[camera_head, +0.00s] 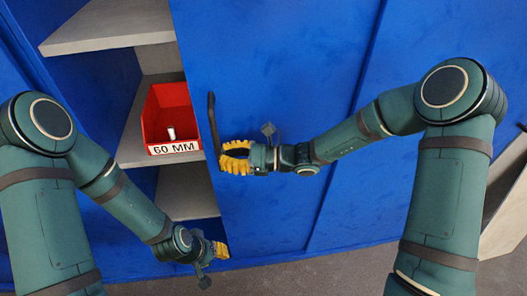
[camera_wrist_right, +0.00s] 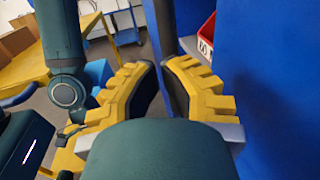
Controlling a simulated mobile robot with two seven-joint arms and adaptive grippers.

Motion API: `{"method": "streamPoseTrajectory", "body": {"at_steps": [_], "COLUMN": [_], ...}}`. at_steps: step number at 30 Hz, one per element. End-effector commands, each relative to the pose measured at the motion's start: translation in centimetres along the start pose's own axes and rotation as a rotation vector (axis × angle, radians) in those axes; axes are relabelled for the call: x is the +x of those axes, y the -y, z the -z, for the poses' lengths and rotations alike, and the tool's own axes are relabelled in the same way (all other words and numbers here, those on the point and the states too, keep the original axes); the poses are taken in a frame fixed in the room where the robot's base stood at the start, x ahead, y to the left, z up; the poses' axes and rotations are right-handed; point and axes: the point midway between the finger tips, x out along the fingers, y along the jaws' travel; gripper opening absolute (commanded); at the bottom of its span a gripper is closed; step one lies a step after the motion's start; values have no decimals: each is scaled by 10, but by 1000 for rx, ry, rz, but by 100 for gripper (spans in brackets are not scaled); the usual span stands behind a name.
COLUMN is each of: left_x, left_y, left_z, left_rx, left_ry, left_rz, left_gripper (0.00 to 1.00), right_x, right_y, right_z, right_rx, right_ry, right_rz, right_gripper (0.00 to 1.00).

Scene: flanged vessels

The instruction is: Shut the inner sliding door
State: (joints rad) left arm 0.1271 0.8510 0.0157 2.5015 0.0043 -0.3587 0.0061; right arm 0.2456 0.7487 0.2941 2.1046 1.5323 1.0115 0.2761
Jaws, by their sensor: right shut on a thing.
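The inner sliding door (camera_head: 280,60) is a tall blue panel with a dark upright handle (camera_head: 213,122) near its left edge. Left of this edge the cabinet stands open and shows shelves. My right gripper (camera_head: 224,158) has its yellow fingers shut on the lower part of the handle. In the right wrist view the fingers (camera_wrist_right: 162,70) close in on the dark handle bar (camera_wrist_right: 165,30); their grip is partly hidden by the gripper's own body. My left gripper (camera_head: 222,251) hangs low, in front of the cabinet's lower part, apart from the door; its finger opening cannot be made out.
A red bin (camera_head: 160,112) labelled 60 MM, with a small pale part inside, sits on a grey shelf (camera_head: 135,148) in the opening. Another grey shelf (camera_head: 110,28) is above. Grey floor (camera_head: 330,270) lies in front. A yellow-framed table (camera_wrist_right: 122,35) shows in the wrist view.

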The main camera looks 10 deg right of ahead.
Motion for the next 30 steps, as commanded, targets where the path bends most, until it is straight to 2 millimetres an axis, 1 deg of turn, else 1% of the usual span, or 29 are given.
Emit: {"method": "streamPoseTrajectory", "body": {"at_steps": [1,3,5,6,11,12,18,21,24,27,30], "left_x": [4,8,12,14,25,28,42,47,51,54,56], "left_y": [2,3,4,5,10,11,16,18,19,20,21], "left_z": [-2,-3,-5,-6,-11,-12,-10,-9,-8,-8,-7], "left_rx": [1,1,2,3,6,7,8,8,9,9,9], "left_ry": [3,6,10,12,22,24,15,12,10,8,7], "left_rz": [0,0,-1,-1,-2,-2,-2,-2,-2,-2,-2], "left_gripper": [35,35,35,35,35,35,35,35,35,35,35], "right_x": [20,45,66,80,137,151,216,244,267,285,298], "right_y": [-6,-10,-14,-17,-28,-31,-43,-48,-52,-55,-57], "right_z": [2,3,3,3,4,4,4,3,3,2,2], "right_rx": [2,1,0,0,0,0,-2,-1,-1,-2,-2], "right_ry": [2,2,1,1,1,1,1,0,0,0,0], "right_rz": [-7,-6,-6,-6,-5,-5,-2,-1,1,2,3], "right_gripper": [0,0,0,0,0,0,0,0,0,0,0]}}
